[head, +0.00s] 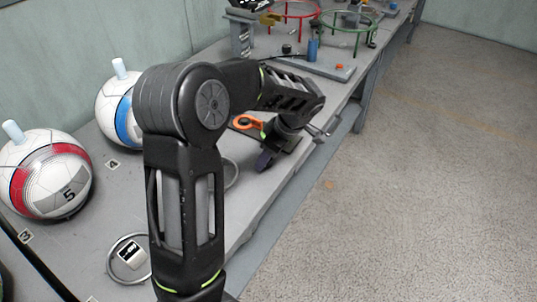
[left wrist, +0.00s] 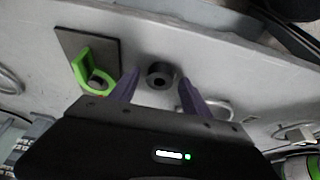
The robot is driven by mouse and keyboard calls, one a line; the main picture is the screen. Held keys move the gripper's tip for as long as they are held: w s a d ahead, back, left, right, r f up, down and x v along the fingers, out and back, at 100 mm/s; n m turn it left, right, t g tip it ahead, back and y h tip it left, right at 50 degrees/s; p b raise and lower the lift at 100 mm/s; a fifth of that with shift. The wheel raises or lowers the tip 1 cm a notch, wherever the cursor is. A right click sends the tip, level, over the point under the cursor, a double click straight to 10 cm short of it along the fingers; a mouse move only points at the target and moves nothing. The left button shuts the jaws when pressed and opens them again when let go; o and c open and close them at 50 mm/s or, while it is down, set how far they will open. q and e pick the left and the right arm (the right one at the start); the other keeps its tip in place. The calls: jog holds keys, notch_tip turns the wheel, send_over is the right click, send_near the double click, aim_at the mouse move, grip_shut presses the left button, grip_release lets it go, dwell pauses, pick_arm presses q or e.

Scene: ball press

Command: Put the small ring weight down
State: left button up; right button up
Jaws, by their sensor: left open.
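The small ring weight (left wrist: 160,75) is a dark short cylinder with a hole in its top. It stands upright on the grey bench in the left wrist view, between the purple fingertips of my left gripper (left wrist: 158,82). The gripper is open, with a gap visible on both sides of the weight. In the head view the left gripper (head: 265,159) is low over the bench and partly hidden by its own arm. The weight cannot be made out there. My right gripper is not in view.
A green bracket (left wrist: 92,72) on a dark plate stands close left of the weight in the wrist view. In the head view, a red-banded ball (head: 48,172) and a blue-banded ball (head: 118,108) sit at left. An orange hooked piece (head: 247,121) is near the gripper.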

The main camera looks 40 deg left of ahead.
pick_arm(q)
jog(key=shift+r, duration=0.1)
jog(key=p+v, duration=0.1)
jog(key=v, duration=1.1)
dwell(0.5)
jog(key=s+d+f+m+h, duration=0.1)
jog(key=d+f+m+h, duration=0.1)
jog(key=d+f+m, duration=0.5)
jog(key=s+d+f+h, duration=0.2)
jog(key=d+f, duration=0.3)
jog(key=f, duration=0.5)
jog(key=s+d+f+m+h, duration=0.1)
jog(key=d+f+m, duration=0.35)
jog(key=f, duration=0.45)
jog(key=s+d+f+m+h, duration=0.1)
jog(key=s+d+f+m, duration=0.2)
jog(key=s+d+f, duration=0.3)
jog(key=s+d+f+m+t+h, duration=0.1)
jog(key=s+d+f, duration=0.4)
jog(key=s, duration=0.5)
jog(key=shift+s+d+f+m+h, duration=0.2)
jog(key=shift+d+f+m+h, duration=0.15)
jog(key=shift+f+m+h, duration=0.55)
